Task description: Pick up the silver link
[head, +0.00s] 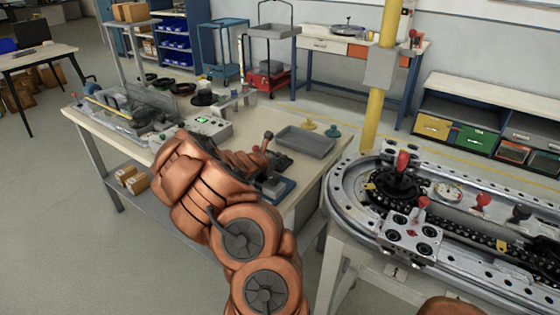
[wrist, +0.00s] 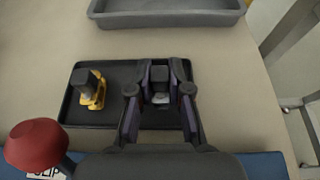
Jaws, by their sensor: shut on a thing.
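In the wrist view, a small silver link (wrist: 161,98) sits between the two fingers of my gripper (wrist: 160,84), over the right half of a black tray (wrist: 120,119). The gripper is shut on the link, and the fingers partly cover it. I cannot tell whether the link still touches the tray. A yellow piece with a dark grey top (wrist: 91,90) stands in the tray's left half, apart from the fingers. In the head view my copper arm reaches over the workbench and hides most of the gripper and the link.
A grey bin (head: 305,141) lies beyond the black tray on the workbench (head: 312,172). A red knob (wrist: 38,145) stands close at the wrist view's lower left. A ring track (head: 345,190) with a yellow post (head: 381,85) behind it stands at the right. Fixtures crowd the bench's left.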

